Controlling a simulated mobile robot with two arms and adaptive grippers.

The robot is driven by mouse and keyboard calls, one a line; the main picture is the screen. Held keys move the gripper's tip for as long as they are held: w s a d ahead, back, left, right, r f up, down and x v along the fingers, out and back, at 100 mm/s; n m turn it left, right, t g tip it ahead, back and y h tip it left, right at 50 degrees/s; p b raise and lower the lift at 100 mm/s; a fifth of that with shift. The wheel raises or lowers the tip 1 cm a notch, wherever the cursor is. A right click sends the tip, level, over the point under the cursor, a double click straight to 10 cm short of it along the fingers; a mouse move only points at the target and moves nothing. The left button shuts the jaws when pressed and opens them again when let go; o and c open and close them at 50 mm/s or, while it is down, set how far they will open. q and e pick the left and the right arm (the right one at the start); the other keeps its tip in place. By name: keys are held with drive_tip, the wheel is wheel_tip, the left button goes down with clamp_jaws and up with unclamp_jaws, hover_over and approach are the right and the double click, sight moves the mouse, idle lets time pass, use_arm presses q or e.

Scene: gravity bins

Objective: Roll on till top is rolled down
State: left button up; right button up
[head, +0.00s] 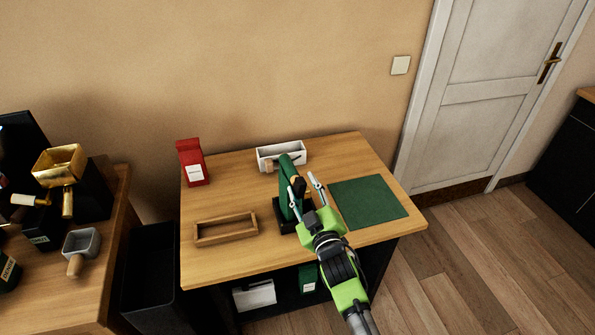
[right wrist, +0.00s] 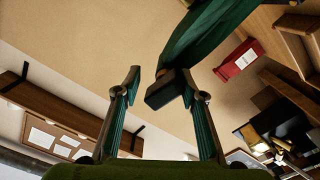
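A green upright piece (head: 288,182) with a curved top stands on a black base (head: 286,227) at the middle of the wooden table. It is large and close in the right wrist view (right wrist: 205,40), with a dark block (right wrist: 163,93) at its lower end. My right gripper (head: 302,184) is at its right side. Its fingers are apart, with the dark block between or just beyond the tips; contact is unclear. A red bag (head: 192,163) with a white label stands upright at the table's back left. I cannot tell which top the task means. My left gripper is not in view.
The table (head: 228,267) also holds an empty wooden tray (head: 225,230), a white box (head: 283,154) behind and a green mat (head: 367,202) at right. A black bin (head: 150,272) stands left, beside a second counter (head: 62,315) with scoops.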

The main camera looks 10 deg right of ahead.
drive_tip(key=shift+r, duration=0.1)
drive_tip(key=shift+s+d+r+p, duration=0.1)
drive_tip(key=shift+s+p, duration=0.55)
drive_tip(key=shift+s, duration=0.55)
drive_tip(key=shift+s+p, duration=0.45)
drive_tip(key=shift+s, duration=0.9)
